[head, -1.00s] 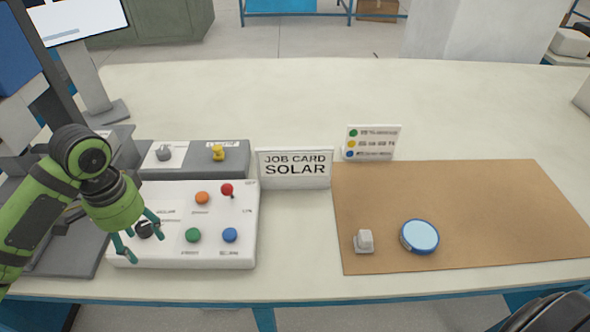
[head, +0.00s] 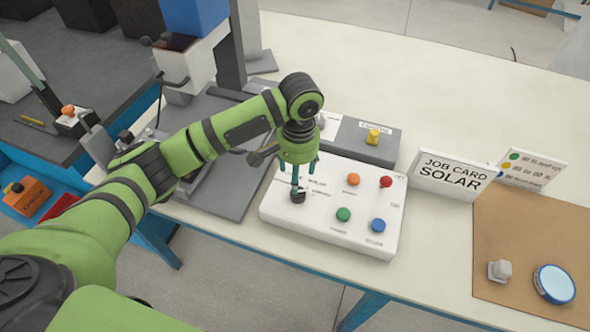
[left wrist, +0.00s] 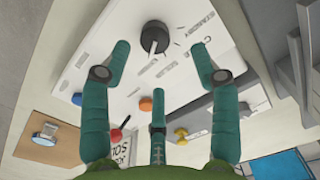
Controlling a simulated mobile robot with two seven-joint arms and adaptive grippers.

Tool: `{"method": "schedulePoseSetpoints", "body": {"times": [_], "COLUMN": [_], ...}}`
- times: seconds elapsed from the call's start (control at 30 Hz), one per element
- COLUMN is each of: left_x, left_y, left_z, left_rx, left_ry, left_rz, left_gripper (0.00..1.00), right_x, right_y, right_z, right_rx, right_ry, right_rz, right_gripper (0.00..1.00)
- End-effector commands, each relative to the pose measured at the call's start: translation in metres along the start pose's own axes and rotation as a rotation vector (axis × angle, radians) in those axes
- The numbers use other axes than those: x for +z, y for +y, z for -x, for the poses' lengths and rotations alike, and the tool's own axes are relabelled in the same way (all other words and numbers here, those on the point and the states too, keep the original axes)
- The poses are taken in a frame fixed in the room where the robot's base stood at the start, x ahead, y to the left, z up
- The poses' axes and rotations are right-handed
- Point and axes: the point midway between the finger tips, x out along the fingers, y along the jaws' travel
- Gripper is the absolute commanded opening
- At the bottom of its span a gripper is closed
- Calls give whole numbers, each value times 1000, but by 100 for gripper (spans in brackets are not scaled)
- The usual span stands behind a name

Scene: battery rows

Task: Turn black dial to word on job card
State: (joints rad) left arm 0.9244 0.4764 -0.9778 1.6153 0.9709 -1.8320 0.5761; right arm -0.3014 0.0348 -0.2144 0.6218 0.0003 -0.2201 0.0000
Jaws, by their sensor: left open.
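The black dial (head: 298,196) sits at the left of the white control panel (head: 376,245). It also shows in the left wrist view (left wrist: 154,38), with a pale pointer line across it and small printed words around it, too blurred to read surely. The job card (head: 449,175) stands behind the panel's right side and reads SOLAR. My left gripper (head: 304,183) is open, above the dial. In the wrist view its fingers (left wrist: 163,62) are spread, with the dial beyond their tips, and I see no contact. My right gripper is not in view.
The panel also has an orange button (head: 353,179), a red lever (head: 386,181), a green button (head: 344,214) and a blue button (head: 378,225). A grey box with a yellow switch (head: 373,136) stands behind. A brown mat (head: 520,245) lies to the right.

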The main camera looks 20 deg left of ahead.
Motion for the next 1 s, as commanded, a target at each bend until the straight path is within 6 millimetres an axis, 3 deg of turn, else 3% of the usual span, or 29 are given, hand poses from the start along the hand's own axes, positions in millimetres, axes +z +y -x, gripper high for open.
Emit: {"method": "schedulePoseSetpoints", "body": {"times": [0.17,0.37,0.6,0.9,1.0], "left_x": [1,1,1,1,1], "left_y": [1,0,0,0,0], "left_z": [-14,-44,-69,-72,-72], "left_rx": [-1,-2,-1,-2,-2], "left_ry": [-5,-4,-1,0,0], "left_rz": [18,17,15,14,14], "left_gripper": [62,62,62,62,22], "right_x": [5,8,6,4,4], "right_y": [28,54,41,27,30], "right_z": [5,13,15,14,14], "right_rx": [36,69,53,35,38], "right_ry": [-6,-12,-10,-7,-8], "right_rz": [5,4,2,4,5], "right_gripper": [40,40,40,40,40]}}
